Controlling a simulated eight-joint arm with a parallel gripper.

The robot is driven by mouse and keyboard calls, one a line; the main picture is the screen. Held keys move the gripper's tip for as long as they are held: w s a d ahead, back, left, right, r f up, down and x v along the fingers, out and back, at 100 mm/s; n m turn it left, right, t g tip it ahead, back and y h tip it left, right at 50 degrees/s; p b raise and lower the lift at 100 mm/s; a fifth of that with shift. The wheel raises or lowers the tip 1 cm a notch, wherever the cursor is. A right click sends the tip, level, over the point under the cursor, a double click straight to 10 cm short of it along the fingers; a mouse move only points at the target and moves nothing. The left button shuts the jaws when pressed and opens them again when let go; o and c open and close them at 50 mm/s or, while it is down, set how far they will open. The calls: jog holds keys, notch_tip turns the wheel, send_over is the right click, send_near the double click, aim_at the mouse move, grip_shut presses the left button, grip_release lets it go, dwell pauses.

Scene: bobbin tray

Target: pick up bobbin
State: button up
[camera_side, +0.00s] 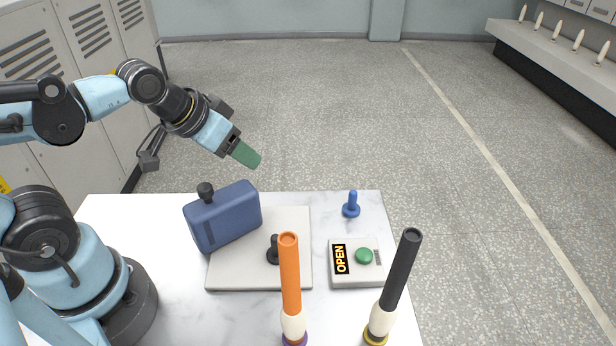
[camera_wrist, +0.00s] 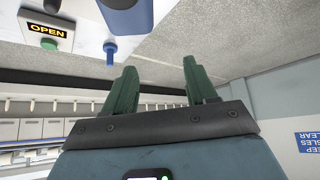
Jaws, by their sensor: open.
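My gripper (camera_side: 247,155) is above the back of the white table, with its green fingers pointing down to the right. In the wrist view its two fingers (camera_wrist: 160,68) are apart, with nothing between them. I cannot tell for sure which thing is the bobbin. A small blue peg with a round base (camera_side: 351,205) stands upright at the table's back right, apart from my gripper; it also shows in the wrist view (camera_wrist: 110,52). An orange rod (camera_side: 289,270) and a black rod (camera_side: 403,268), each with a cream lower part, stand at the front, the black one leaning.
A grey plate (camera_side: 230,278) carries a tilted blue box (camera_side: 228,218) with a black knob, and a black peg (camera_side: 273,250). Right of it is a box with an OPEN sign (camera_side: 340,259) and green button (camera_side: 364,256). Several cream spindles line a far bench (camera_side: 560,60).

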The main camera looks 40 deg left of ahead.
jog(key=shift+d+n, duration=0.3)
jog(key=shift+d, duration=0.15)
jog(key=d+r+n+g+h, duration=0.15)
jog(key=d+n+h, duration=0.35)
jog(key=d+n, duration=0.5)
jog(key=n+g+h, duration=0.4)
jog(key=n+g, duration=0.1)
jog(key=n, duration=0.3)
send_near(390, 296)
jog(key=shift+t, duration=0.25)
jog(key=shift+w+a+f+x, duration=0.1)
jog(key=shift+a+f+x, duration=0.05)
jog(key=shift+x, duration=1.7)
jog(key=shift+w+a+f+x, duration=0.1)
jog(key=shift+a+f+x, duration=0.1)
jog(key=shift+x, duration=1.7)
jog(key=shift+w+a+f+x, duration=0.1)
jog(key=shift+a+f+x, duration=0.05)
jog(key=shift+x, duration=1.7)
grip_shut()
